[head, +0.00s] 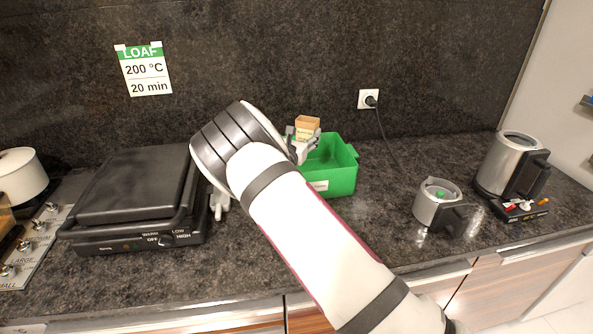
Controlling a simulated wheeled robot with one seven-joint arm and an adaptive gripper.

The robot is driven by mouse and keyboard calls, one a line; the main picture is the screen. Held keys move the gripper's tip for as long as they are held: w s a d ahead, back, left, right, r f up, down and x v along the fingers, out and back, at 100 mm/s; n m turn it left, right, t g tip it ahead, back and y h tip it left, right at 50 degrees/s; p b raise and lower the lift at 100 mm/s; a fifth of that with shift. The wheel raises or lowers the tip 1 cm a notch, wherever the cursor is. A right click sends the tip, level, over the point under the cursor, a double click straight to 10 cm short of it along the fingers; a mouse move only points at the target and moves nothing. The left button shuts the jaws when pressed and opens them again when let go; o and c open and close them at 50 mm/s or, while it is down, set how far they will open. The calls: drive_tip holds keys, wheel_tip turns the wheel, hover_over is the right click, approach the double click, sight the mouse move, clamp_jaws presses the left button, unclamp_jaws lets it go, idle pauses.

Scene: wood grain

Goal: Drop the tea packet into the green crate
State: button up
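A small box with a brown top and a paler front, which looks like the tea packet (307,122), is at the end of my gripper (304,137). My gripper appears shut on it, holding it raised over the back left part of the green crate (342,180). The crate stands on the dark counter against the back wall, with a white label on its front. My arm crosses in front and hides the crate's left part and much of the gripper. The crate's floor is mostly hidden.
A black contact grill (140,190) stands left of the crate. To the right are a small metal pot (437,203) and a larger steel appliance (508,163). A wall socket (368,98) has a plug and cord. The counter between crate and pot is clear.

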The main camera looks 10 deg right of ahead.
drive_tip(key=o, duration=0.5)
drive_tip(key=shift+o, duration=0.2)
drive_tip(key=v, duration=1.2)
